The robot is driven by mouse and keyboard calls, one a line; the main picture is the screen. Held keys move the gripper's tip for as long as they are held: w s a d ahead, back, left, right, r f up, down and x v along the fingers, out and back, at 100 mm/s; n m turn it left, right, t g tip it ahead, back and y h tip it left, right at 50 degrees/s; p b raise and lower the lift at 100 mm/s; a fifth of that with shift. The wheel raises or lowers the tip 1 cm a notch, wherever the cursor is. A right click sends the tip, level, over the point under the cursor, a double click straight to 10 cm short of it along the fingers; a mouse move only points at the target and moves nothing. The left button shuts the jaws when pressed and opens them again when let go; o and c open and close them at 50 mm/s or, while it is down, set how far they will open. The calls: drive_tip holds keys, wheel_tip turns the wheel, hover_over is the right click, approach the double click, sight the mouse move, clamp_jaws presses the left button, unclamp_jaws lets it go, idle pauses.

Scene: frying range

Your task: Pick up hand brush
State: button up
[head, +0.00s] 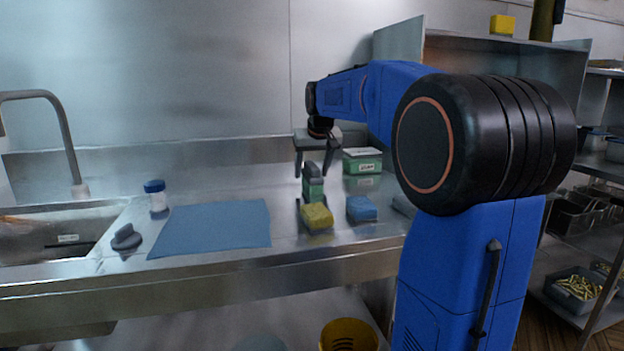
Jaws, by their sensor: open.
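My gripper (313,172) is open and points down over the steel counter. Its two fingers stand apart, one on each side of the dark grey top of an upright green item (314,190). I cannot tell whether the fingers touch it. Which item is the hand brush is not certain. The green item with the dark top may be it. A dark grey item with a rounded knob (125,237) lies at the left, beside the sink, and could also be a brush.
A yellow sponge (316,217) lies just in front of the green item, and a blue sponge (362,208) to its right. A green box (362,161) stands behind. A blue mat (212,226), a blue-lidded jar (156,197) and the sink (112,222) are left.

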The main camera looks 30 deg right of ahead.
drive_tip(key=shift+f, duration=0.1)
drive_tip(key=c, duration=1.3)
